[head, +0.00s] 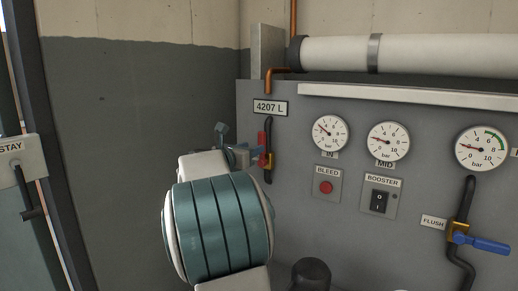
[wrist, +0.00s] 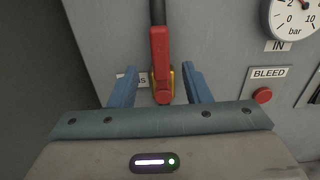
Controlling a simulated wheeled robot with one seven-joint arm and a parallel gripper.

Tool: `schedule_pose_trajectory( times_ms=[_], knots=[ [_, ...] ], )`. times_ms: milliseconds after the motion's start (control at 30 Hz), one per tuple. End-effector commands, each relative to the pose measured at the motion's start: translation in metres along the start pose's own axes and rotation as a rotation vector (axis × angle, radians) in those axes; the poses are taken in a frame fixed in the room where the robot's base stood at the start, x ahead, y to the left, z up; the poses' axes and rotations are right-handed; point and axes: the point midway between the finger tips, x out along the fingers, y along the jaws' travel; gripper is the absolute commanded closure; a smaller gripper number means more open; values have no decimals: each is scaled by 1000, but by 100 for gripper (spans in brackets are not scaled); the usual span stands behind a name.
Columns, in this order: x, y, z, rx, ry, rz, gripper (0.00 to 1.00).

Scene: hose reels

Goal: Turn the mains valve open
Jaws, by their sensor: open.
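The mains valve has a red lever (wrist: 161,55) that stands upright, along the dark pipe, on a brass body (wrist: 171,84). In the head view the red lever (head: 267,130) shows on the grey panel at left, below the "4207 L" plate, partly covered by my gripper. My gripper (wrist: 161,80) is open, with one blue finger on each side of the valve. Gaps show between the fingers and the lever. It also shows in the head view (head: 255,156), up close to the panel.
To the right are the bleed button (head: 326,187), the booster switch (head: 378,201) and several gauges, including the IN gauge (head: 329,133). The flush valve's blue lever (head: 483,243) sticks out at far right. A "STAY" plate with a handle (head: 20,170) is at left.

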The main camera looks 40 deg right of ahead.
Motion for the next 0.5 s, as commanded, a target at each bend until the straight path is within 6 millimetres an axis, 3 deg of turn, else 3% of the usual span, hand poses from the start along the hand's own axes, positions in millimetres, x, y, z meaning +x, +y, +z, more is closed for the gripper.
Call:
schedule_pose_trajectory(
  times_ms=[200, 500],
  knots=[
    [-47, 0, -2, 0, 0, 3, 56],
    [-71, -1, -1, -1, 1, -1, 56]
  ],
)
